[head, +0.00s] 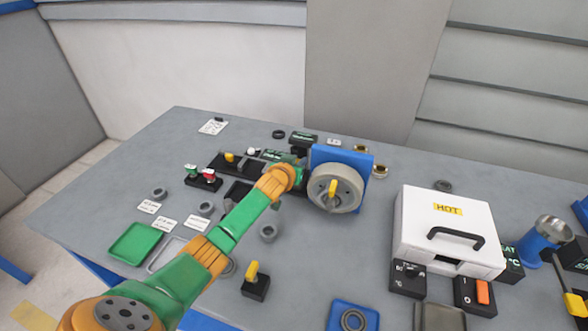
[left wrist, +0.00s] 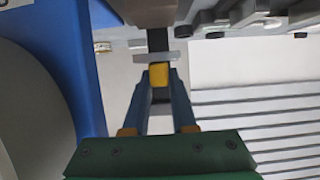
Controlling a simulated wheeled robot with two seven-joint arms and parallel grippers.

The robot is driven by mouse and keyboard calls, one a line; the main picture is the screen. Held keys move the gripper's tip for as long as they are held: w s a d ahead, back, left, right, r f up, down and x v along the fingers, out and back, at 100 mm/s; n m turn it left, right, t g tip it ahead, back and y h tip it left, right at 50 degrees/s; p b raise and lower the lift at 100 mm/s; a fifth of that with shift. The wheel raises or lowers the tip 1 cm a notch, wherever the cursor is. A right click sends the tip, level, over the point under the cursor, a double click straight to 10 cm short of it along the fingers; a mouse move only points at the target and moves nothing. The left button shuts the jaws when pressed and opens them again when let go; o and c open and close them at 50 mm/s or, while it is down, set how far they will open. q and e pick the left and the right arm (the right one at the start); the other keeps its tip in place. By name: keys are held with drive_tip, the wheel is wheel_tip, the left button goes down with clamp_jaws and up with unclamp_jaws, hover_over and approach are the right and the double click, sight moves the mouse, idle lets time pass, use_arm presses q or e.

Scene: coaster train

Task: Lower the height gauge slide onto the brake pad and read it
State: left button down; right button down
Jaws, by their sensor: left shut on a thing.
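My left gripper (left wrist: 160,82) is shut on a small yellow grip (left wrist: 160,74) in the left wrist view. The grip adjoins a flat grey piece (left wrist: 155,58) and a dark upright bar (left wrist: 158,40), which look like parts of the height gauge. In the head view my left gripper (head: 298,163) is beside the left edge of a blue plate (head: 318,155), and its fingertips are too small and covered to make out. I cannot make out the brake pad or the gauge's reading. My right gripper is not in view.
The blue plate carries a grey wheel (head: 345,196) close to my left gripper. A white HOT box (head: 448,222) stands at the right. A black block with a yellow lever (head: 252,275) and a green tray (head: 134,243) stand in front. The far left tabletop is fairly clear.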

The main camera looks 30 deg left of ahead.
use_arm(q)
drive_tip(key=c, duration=0.7)
unclamp_jaws()
drive_tip(key=shift+w, duration=0.1)
drive_tip(key=p+v, duration=0.1)
drive_tip(key=v, duration=0.6)
drive_tip(key=shift+f, duration=0.1)
